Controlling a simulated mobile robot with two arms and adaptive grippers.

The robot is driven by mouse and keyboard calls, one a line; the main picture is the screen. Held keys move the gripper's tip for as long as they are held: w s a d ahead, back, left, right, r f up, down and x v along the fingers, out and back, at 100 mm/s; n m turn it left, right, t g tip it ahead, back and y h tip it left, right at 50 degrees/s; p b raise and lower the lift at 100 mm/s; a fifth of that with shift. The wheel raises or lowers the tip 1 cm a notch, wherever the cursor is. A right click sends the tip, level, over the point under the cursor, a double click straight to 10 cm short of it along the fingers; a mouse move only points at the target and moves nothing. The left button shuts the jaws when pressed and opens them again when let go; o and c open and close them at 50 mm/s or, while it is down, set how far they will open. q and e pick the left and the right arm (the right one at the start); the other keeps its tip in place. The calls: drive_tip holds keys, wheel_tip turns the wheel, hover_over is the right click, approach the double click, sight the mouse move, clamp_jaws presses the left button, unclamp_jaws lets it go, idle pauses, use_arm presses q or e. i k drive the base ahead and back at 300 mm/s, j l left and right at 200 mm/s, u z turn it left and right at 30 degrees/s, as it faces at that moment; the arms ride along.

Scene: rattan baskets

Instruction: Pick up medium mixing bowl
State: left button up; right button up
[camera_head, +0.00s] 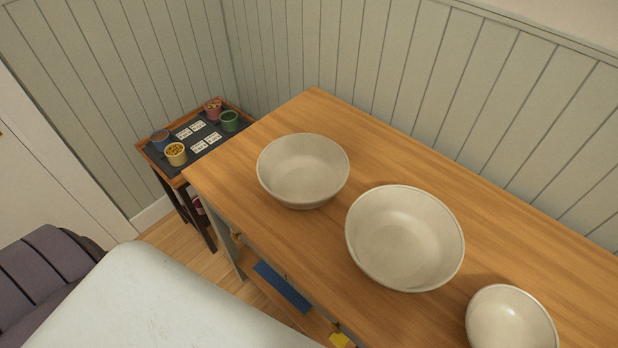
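Three cream bowls stand upright and apart on a wooden countertop (335,125). The bowl at the far left (303,172) looks middle-sized, allowing for distance, so I take it as the medium mixing bowl; it is empty. The widest bowl (404,240) stands in the middle and is empty. The bowl at the lower right (511,320) looks smallest; its lower edge is cut off by the frame. Neither of my grippers is in view.
A small dark-topped side table (204,161) with several small pots and white cards stands beyond the counter's left end. A pale, round-cornered surface (150,300) fills the lower left, by a purple-grey seat (45,275). A panelled wall backs the counter.

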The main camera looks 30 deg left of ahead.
sight(300, 171)
drive_tip(key=z, duration=0.25)
drive_tip(key=j+z, duration=0.35)
drive_tip(key=j, duration=0.25)
drive_tip(key=k+j+z, duration=0.15)
drive_tip(key=j+z, duration=0.25)
drive_tip(key=j, duration=0.2)
